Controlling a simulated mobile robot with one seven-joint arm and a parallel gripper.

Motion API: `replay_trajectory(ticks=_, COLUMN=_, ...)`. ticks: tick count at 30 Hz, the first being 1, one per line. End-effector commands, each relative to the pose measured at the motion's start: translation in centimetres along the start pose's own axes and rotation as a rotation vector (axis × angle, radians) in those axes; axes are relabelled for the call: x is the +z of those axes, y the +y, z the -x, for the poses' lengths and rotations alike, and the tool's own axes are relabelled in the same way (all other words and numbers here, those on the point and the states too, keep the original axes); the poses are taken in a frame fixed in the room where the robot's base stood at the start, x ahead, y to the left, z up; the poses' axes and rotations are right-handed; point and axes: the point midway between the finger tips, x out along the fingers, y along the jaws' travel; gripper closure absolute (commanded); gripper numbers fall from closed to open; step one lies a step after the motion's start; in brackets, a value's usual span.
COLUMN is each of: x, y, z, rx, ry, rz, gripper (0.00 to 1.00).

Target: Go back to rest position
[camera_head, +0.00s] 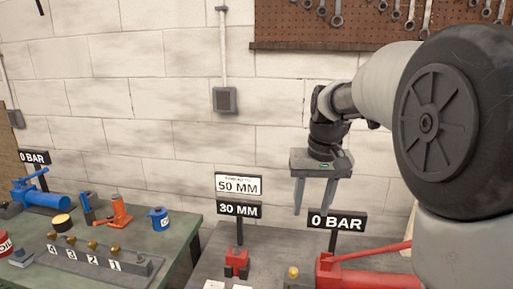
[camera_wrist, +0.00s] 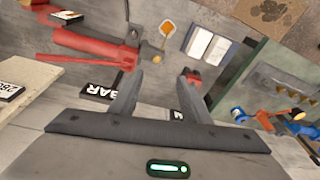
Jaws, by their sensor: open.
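My gripper (camera_head: 313,212) hangs from the arm in the right half of the head view, fingers pointing down. Its two fingers are apart with nothing between them. It is in the air above the right bench (camera_head: 205,262), behind and above the 0 BAR sign (camera_head: 337,221) in the picture. In the wrist view my gripper (camera_wrist: 158,82) also shows spread, empty fingers. Past the fingertips, a red cylinder tool (camera_wrist: 95,47) and a small red part (camera_wrist: 192,76) lie apart from them.
The green bench (camera_head: 180,240) at left holds a blue cylinder (camera_head: 45,200), an orange jack (camera_head: 121,213) and a numbered block (camera_head: 100,262). Wrenches hang on a pegboard (camera_head: 290,25).

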Motion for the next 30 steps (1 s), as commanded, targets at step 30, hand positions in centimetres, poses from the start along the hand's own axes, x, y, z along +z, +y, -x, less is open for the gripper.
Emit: replay_trajectory(ticks=30, x=22.0, y=0.1, z=10.4, rx=0.036, ry=0.323, rz=0.022, gripper=0.57)
